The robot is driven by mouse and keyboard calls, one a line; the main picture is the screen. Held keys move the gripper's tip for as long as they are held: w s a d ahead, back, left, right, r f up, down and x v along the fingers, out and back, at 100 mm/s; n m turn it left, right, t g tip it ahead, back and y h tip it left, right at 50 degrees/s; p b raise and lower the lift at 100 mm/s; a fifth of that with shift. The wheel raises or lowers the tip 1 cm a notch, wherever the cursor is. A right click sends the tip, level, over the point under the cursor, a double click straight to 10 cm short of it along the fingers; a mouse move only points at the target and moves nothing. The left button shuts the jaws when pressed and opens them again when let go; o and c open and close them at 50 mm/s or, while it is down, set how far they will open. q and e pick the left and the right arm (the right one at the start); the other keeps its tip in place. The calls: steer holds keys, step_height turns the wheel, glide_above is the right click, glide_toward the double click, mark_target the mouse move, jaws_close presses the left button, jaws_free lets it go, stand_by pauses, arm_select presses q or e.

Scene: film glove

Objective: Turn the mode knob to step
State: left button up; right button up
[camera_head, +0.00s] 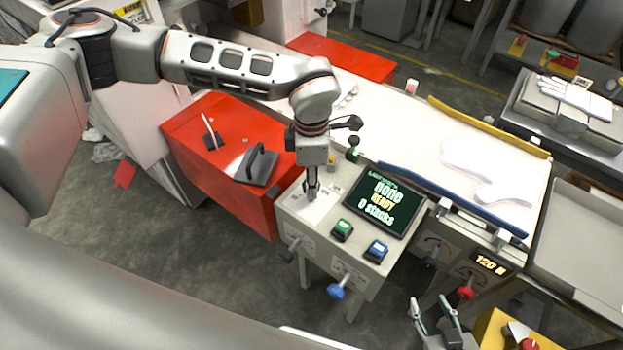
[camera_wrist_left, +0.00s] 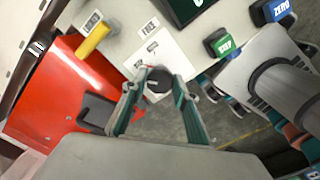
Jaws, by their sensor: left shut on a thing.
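The mode knob (camera_wrist_left: 158,78) is a dark round knob on a white labelled plate (camera_wrist_left: 170,58) in the left wrist view. Its setting is too small to read. My left gripper (camera_head: 312,194) points down at the left part of the control box top (camera_head: 290,213). In the left wrist view its fingers are closed on the knob, one on each side. In the head view the gripper hides the knob. My right gripper (camera_head: 430,306) is at the bottom right, empty, with its fingers apart, away from the knob.
The box also bears a screen (camera_head: 383,205) reading "none, READY, 0 sheets", a green button (camera_head: 342,230) and a blue button (camera_head: 376,250). A blue-handled knob (camera_head: 337,291) juts from its front. A red cabinet (camera_head: 225,185) stands at left, a white conveyor table (camera_head: 400,125) behind.

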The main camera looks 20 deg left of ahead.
arm_select(q)
steer(key=o, duration=1.1)
step_height(320, 180, up, 12)
stand_by(0.4)
